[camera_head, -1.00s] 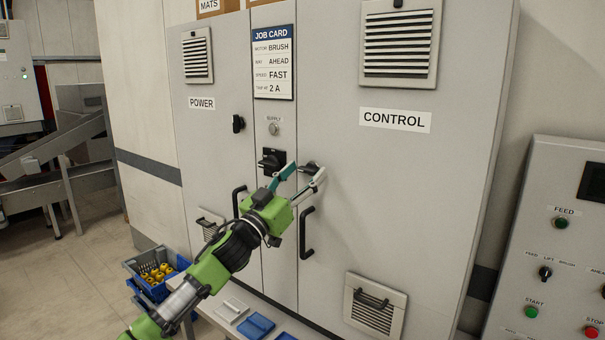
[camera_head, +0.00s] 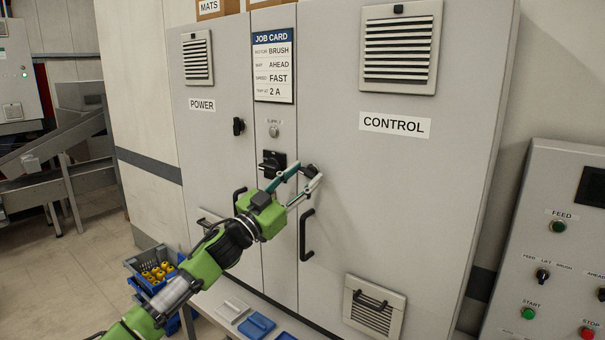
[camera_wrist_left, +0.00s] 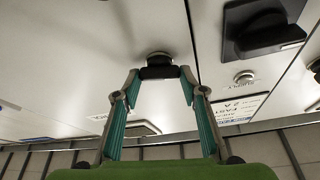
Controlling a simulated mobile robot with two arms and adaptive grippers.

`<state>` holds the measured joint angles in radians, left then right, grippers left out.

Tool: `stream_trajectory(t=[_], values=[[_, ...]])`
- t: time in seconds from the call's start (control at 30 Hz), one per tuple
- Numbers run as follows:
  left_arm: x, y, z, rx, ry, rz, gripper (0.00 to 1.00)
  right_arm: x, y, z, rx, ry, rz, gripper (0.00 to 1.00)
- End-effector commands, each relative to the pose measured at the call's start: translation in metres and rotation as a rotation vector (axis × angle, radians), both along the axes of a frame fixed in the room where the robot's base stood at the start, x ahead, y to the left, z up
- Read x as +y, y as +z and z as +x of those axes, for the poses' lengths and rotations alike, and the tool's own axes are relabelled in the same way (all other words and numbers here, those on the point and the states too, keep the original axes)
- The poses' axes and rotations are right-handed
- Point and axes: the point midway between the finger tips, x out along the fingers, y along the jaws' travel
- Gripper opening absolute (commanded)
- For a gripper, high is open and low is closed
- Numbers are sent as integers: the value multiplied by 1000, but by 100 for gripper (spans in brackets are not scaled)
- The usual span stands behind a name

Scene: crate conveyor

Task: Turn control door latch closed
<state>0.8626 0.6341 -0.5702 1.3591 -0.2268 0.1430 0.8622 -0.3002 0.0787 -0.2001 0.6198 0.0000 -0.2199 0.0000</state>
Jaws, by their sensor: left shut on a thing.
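The control door (camera_head: 400,190) is the wide grey cabinet door marked CONTROL, and it stands flush with the cabinet front. Its latch, a small black knob (camera_head: 311,170), sits near the door's left edge. My left gripper (camera_head: 307,178) is at the latch, its two fingers on either side of it and shut on it. In the left wrist view the latch (camera_wrist_left: 158,70) shows as a dark bar between the fingertips, with a round base behind it. The fingers partly hide the latch in the head view. My right gripper is not in view.
A black main switch (camera_head: 272,163) sits just left of the latch. A black door handle (camera_head: 306,233) is below it. The power door (camera_head: 215,140) has its own latch (camera_head: 238,126). A button panel (camera_head: 560,240) stands at the right. Blue crates (camera_head: 150,270) stand at the lower left.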

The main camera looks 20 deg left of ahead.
Motion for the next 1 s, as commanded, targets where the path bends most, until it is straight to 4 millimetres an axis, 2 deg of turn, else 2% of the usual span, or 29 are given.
stream_trajectory(t=[0.1,1.0], values=[[2,4,1,-37,3,106,17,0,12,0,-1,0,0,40],[3,6,1,-327,0,904,17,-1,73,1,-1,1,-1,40]])
